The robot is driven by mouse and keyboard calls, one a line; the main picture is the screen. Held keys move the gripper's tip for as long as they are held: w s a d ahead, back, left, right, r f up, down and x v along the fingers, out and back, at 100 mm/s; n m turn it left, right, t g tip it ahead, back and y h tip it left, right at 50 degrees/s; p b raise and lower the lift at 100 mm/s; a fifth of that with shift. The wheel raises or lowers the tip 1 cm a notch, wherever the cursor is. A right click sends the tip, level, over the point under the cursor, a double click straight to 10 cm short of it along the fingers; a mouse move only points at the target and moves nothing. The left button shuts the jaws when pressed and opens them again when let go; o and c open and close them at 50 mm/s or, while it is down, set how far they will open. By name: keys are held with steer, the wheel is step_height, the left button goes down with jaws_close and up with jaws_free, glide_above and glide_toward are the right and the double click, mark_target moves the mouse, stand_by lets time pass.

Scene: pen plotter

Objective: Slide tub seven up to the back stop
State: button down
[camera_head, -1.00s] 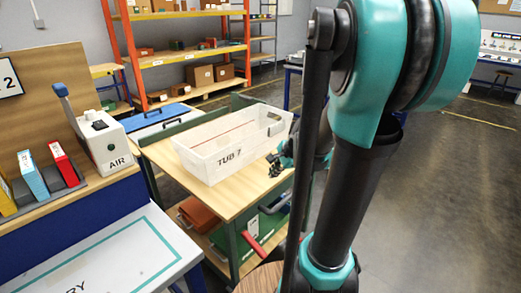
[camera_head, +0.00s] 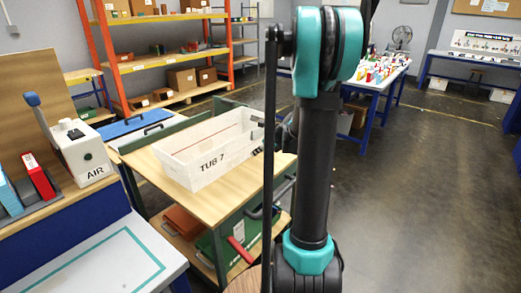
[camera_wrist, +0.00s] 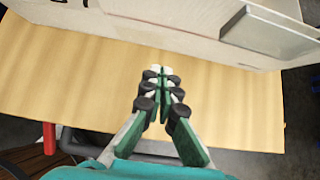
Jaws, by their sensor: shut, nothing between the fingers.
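Tub seven (camera_head: 190,172) is a white open box marked "TUB 7", upright on a wooden-topped table (camera_head: 228,188). A green rail (camera_head: 158,134) runs along the table's far edge behind it; a gap between tub and rail is hard to judge. My gripper (camera_wrist: 160,70) is shut and empty, low over the tabletop. In the wrist view its fingertips point at the tub's pale wall (camera_wrist: 180,36), with a narrow strip of wood seeming to show between. Contact cannot be made out. In the head view my arm hides most of the gripper.
A bench with a white air box (camera_head: 80,155) stands at left. A blue lid (camera_head: 135,125) lies behind the table. Orange shelving (camera_head: 165,55) stands further back. Open floor (camera_head: 410,200) lies to the right.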

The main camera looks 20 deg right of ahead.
mark_target(239, 156)
steer(key=w+a+f, duration=0.2)
steer(key=w, duration=0.1)
steer(key=w+a, duration=0.1)
steer(key=shift+w+a+f, duration=0.15)
steer(key=shift+w+f, duration=0.05)
steer(key=shift+f, duration=0.2)
steer(key=shift+w+a, duration=0.35)
steer(key=shift+w, duration=0.15)
steer(key=w+a, duration=0.6)
steer(key=w, duration=0.2)
steer(key=w+a, duration=0.6)
steer(key=w, duration=0.3)
steer(key=w+a, duration=0.6)
steer(key=w, duration=0.2)
steer(key=shift+w+a, duration=0.4)
steer(key=shift+w+r, duration=0.1)
steer(key=shift+r, duration=0.05)
steer(key=shift+a, duration=0.1)
